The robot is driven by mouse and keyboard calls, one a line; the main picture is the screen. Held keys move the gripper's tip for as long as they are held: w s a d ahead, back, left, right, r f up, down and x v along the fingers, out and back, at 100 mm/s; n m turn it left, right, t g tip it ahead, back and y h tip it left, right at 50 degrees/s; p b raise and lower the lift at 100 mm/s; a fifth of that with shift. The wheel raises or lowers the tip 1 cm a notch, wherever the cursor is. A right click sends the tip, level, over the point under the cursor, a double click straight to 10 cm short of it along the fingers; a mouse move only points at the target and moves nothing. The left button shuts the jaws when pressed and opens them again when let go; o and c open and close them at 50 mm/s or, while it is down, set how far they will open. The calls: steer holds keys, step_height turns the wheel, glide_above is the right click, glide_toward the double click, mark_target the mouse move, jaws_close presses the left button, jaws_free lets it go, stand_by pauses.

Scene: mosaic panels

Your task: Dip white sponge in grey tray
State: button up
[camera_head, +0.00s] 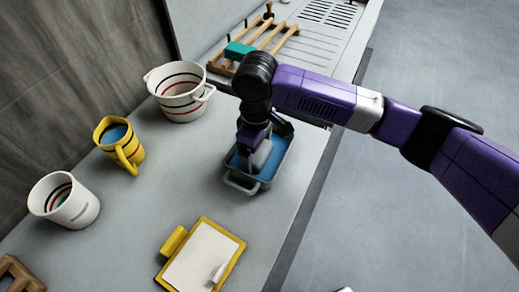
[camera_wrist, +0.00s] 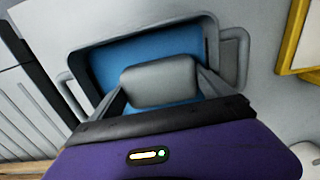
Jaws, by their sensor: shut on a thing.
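The grey tray (camera_head: 241,187) stands on the counter below my arm and holds blue liquid. In the wrist view its rim (camera_wrist: 211,38) surrounds the blue liquid. My gripper (camera_head: 262,150) points down over the tray. It also shows in the wrist view (camera_wrist: 160,88), with its fingers on both sides of a pale grey-white sponge (camera_wrist: 158,80). The sponge (camera_head: 263,154) is within the tray's outline, against the blue. I cannot tell how deep it sits in the liquid. My wrist hides the far part of the tray in the head view.
A white striped pot (camera_head: 178,92), a yellow jug (camera_head: 120,145) with blue inside and a white bucket (camera_head: 64,202) stand at the left. A yellow-framed panel (camera_head: 203,257) lies in front. A wooden rack (camera_head: 270,38) with a green block (camera_head: 238,50) is behind.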

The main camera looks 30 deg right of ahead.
steer(key=shift+w+d, duration=0.35)
steer(key=shift+d, duration=0.2)
steer(key=shift+a, duration=0.1)
steer(key=shift+s+a+p, duration=0.45)
steer(key=shift+a+p, duration=0.1)
steer(key=shift+p, duration=0.05)
steer(key=shift+r, duration=0.1)
step_height(320, 180, up, 7)
steer(key=p, duration=0.7)
steer(key=shift+r+p, duration=0.55)
steer(key=shift+r, duration=0.55)
